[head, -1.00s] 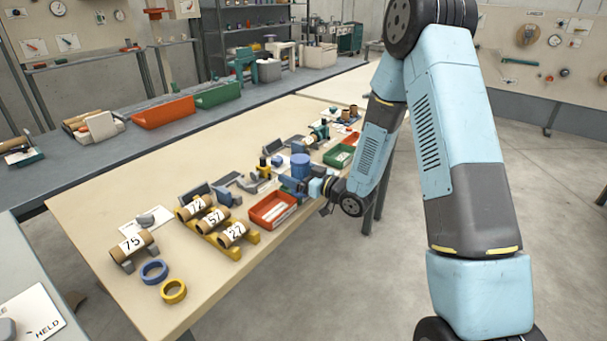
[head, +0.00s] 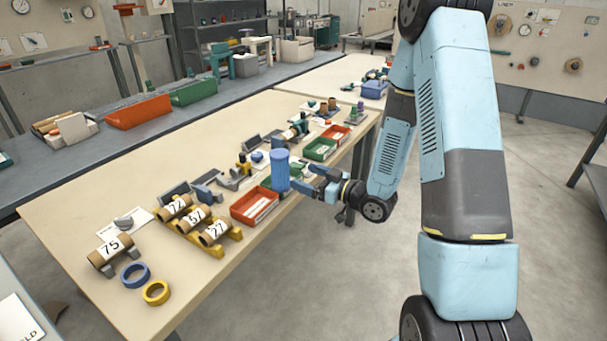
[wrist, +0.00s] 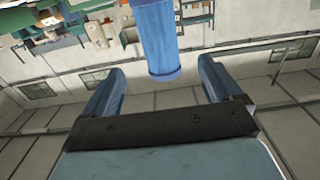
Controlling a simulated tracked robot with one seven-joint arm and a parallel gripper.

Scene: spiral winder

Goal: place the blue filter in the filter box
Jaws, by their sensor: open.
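The blue filter (head: 280,170) is an upright blue cylinder near the right edge of the long table, by the green and red trays. My gripper (head: 298,182) is just to its right in the head view, at the height of its lower part. In the wrist view the filter (wrist: 156,40) shows beyond and between the two spread blue fingers of my gripper (wrist: 161,66), with gaps on both sides. My gripper is open and holds nothing. Whether the filter's base touches the table is unclear. No container is clearly marked as the filter box.
A red tray (head: 245,208) and a green tray (head: 318,150) lie near the filter. Numbered rolls on a yellow rack (head: 228,240) and blue and yellow rings are at the near end. A blue crate (head: 374,89) stands on the far table. Floor right of the table is clear.

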